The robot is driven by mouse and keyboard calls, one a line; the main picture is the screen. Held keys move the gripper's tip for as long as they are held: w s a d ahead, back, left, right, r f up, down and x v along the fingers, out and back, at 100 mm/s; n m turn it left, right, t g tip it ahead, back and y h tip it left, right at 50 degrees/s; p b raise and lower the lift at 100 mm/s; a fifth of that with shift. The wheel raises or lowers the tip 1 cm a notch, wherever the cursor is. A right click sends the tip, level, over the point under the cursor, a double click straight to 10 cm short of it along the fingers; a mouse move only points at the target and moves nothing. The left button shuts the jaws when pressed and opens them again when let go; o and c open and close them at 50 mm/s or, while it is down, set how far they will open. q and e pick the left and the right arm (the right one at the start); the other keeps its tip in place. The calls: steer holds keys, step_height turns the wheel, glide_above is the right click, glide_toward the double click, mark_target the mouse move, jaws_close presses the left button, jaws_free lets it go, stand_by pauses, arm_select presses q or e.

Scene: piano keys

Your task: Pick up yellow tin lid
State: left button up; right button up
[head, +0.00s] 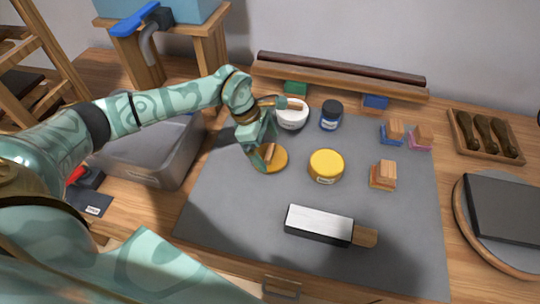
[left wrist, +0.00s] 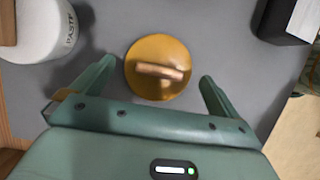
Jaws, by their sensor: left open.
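In the left wrist view my left gripper (left wrist: 158,73) is open and empty, with one finger on each side of the lid and gaps between. My right gripper is not in view.
A white paste pot (head: 291,118) and a dark jar (head: 331,116) stand behind the lid. A white-topped block with a wooden handle (head: 319,224) lies in front. A grey bin (head: 150,165) is at left. Small wooden blocks (head: 383,175) are at right.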

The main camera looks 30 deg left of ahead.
arm_select(q)
steer(key=x, duration=0.2)
steer(key=shift+d+f, duration=0.15)
steer(key=shift+f, duration=0.2)
steer(key=shift+r, duration=0.1)
steer(key=c, duration=0.7)
